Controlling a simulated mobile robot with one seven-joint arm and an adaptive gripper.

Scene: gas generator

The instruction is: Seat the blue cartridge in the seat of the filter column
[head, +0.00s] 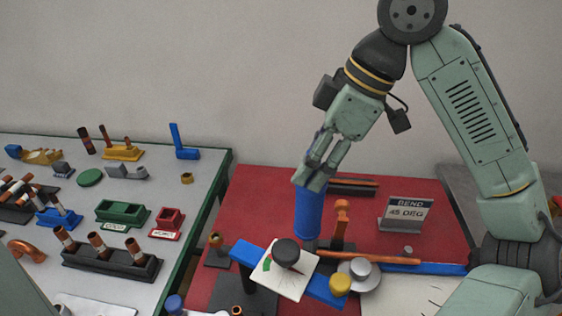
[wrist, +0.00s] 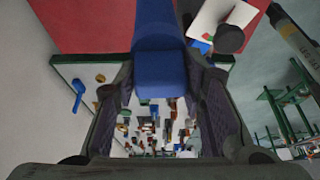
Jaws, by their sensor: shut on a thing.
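The blue cartridge (head: 309,213) hangs roughly upright below my gripper (head: 313,176) in the head view, over the red mat. My gripper is shut on its upper end. In the wrist view the cartridge (wrist: 158,65) stands between the two fingers of my gripper (wrist: 158,85) and runs up out of the picture. A dark grey part (head: 310,244) shows right under the cartridge's lower end; I cannot tell whether they touch. I cannot clearly make out the filter column or its seat, which may be hidden by the cartridge and the parts in front.
A white dial plate with a black knob (head: 286,253) stands close in front of the cartridge. A "BEND 45 DEG" sign (head: 405,212) stands farther right. The left table (head: 195,206) holds several parts.

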